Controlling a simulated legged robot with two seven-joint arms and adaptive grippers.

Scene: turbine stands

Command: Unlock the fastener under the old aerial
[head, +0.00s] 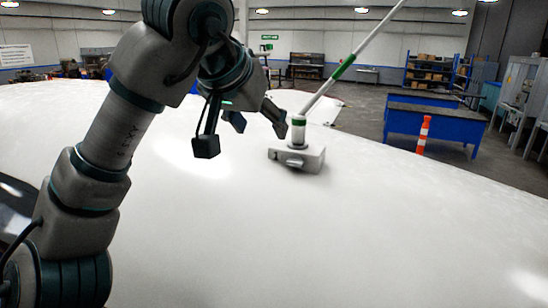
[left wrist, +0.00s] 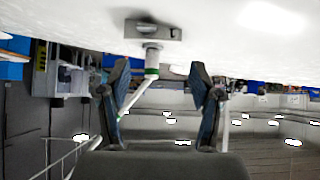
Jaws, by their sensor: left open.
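The old aerial (head: 345,67) is a white pole with green bands, leaning up to the right from a short upright collar (head: 298,133). The collar stands on a grey-white base block (head: 312,159) on the large white curved surface. The fastener (head: 293,162) looks like a small lever on the block's front face. My left gripper (head: 259,121) is open and empty, just left of the collar and apart from it. In the left wrist view, which is upside down, the block (left wrist: 169,33) lies beyond the open fingers (left wrist: 160,73). My right gripper is not in view.
The white surface (head: 300,240) is clear around the block. Beyond it stand blue workbenches (head: 440,124), an orange and white post (head: 424,134) and blue shelving with boxes (head: 430,74). The aerial's pole rises close to the right of my left gripper.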

